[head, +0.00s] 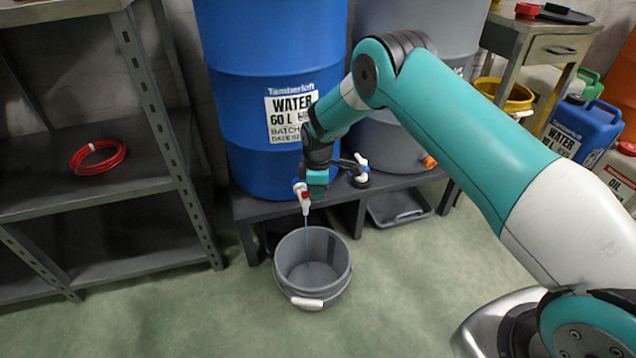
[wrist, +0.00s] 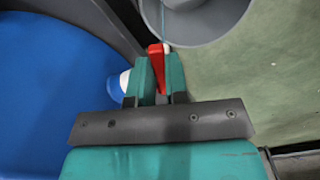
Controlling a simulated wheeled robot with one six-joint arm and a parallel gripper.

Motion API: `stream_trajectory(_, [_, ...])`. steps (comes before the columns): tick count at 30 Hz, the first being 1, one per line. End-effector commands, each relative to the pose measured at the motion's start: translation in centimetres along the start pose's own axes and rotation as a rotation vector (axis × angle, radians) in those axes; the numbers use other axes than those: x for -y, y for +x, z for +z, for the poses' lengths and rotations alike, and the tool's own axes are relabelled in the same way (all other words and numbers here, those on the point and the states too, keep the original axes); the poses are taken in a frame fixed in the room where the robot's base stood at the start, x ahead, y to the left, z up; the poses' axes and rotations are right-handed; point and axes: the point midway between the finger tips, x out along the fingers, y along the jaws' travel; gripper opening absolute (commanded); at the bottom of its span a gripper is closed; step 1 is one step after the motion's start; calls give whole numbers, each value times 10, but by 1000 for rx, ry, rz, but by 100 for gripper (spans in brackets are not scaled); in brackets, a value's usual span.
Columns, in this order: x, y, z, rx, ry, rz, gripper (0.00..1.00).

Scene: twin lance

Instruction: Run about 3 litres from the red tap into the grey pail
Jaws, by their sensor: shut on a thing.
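The red tap (head: 304,197), with a white body, sits low on the front of the blue water drum (head: 240,110). My gripper (head: 313,188) is at the tap; in the wrist view its teal fingers (wrist: 158,78) are shut on the red lever (wrist: 156,52). A thin stream of water (head: 307,238) runs down from the tap into the grey pail (head: 288,280). The pail stands upright on the floor below the tap, its white handle grip at the front. Its rim also shows in the wrist view (wrist: 200,36). The water level inside is hard to tell.
A grey drum (head: 397,150) with another tap (head: 361,168) stands to the right on the same low dark stand (head: 275,207). A grey tray (head: 398,208) lies under the stand. Shelving with a red hose coil (head: 97,157) is at left. The green floor in front is clear.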

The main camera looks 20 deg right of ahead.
Motion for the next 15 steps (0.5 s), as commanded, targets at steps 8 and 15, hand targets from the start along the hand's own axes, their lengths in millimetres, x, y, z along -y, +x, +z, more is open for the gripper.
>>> stream_trajectory(8, [8, -2, 0, 1, 204, -1, 0])
stream_trajectory(15, [12, -1, -2, 1, 321, -1, 0])
